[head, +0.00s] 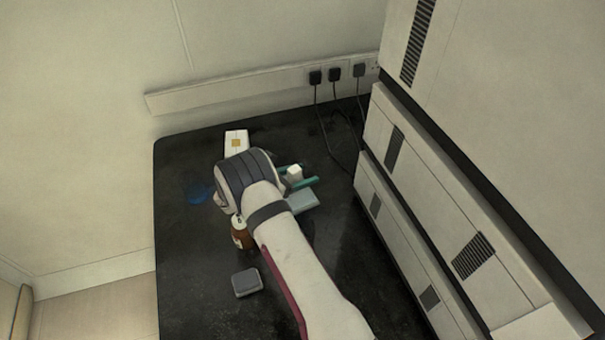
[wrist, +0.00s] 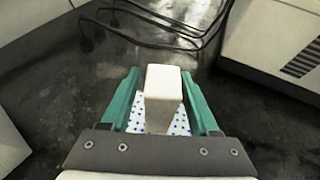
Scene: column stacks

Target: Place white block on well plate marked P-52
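The white block (wrist: 164,82) is between the two green fingers of my gripper (wrist: 161,72) in the wrist view, and the fingers appear closed on its sides. The head view shows the block (head: 295,173) between the green fingertips (head: 298,176), above the dark bench. A pale plate with blue dots (wrist: 180,123) shows below and behind the block in the wrist view; I cannot tell whether they touch. A pale, flat plate (head: 303,201) lies beside my gripper in the head view. No P-52 marking is readable. My wrist hides part of the bench.
A white item with a yellow square (head: 236,142) lies behind my wrist. A brown bottle (head: 241,236) stands close beside my arm, and a grey box (head: 246,282) lies nearer. Black cables (head: 330,130) hang at the back. Tall pale cabinets (head: 410,190) line the right.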

